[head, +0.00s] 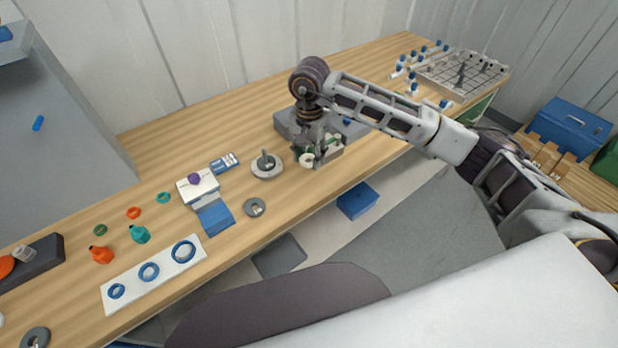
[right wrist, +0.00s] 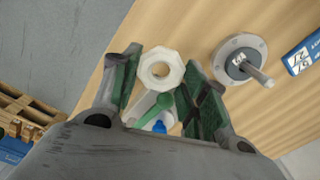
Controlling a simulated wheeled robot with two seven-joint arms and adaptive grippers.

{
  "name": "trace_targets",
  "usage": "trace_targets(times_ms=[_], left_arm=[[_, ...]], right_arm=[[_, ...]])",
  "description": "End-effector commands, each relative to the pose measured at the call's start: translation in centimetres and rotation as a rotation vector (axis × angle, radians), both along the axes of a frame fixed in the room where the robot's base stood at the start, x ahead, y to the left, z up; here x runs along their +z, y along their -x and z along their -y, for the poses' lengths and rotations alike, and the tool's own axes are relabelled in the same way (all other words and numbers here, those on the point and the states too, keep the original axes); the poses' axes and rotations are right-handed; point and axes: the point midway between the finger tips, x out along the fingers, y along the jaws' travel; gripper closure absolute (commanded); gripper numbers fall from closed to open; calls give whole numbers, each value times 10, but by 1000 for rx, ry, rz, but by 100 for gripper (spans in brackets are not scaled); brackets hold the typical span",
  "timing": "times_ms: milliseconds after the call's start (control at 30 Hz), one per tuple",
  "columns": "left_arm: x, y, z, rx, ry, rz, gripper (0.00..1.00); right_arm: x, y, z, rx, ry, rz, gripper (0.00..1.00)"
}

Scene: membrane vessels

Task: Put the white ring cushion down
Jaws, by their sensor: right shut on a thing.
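The white ring cushion (head: 306,160) shows in the head view at the tips of my right gripper (head: 318,158), over the front part of the wooden table. In the right wrist view the cushion (right wrist: 176,72) is a faceted white ring with a round hole, lying between the green-padded fingers of the gripper (right wrist: 163,75). The gripper is shut on it. The table shows beyond the cushion; I cannot tell whether the cushion touches it. White, green and blue parts show below the cushion between the fingers. My left gripper is not in view.
A round metal flange with an upright post (head: 266,168) stands left of the gripper. A grey block (head: 285,124) lies behind it. A grey ring (head: 255,207) and a white box with a purple knob (head: 197,188) are farther left. Table between flange and front edge is partly clear.

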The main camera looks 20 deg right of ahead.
Motion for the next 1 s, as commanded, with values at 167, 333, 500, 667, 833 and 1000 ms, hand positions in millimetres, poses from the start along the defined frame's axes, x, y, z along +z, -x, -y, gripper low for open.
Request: trace_targets(times_ms=[167,333,500,667,833,1000], left_arm=[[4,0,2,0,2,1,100],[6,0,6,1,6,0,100],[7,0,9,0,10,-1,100],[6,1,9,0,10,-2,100],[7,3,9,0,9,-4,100],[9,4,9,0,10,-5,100]], right_arm=[[-24,1,0,0,0,-4,71],[-44,1,0,-1,0,-3,71],[-53,0,0,0,-1,-1,71],[-53,0,0,0,0,0,71],[-55,0,0,0,0,-1,71],[-68,1,0,0,1,-3,71]])
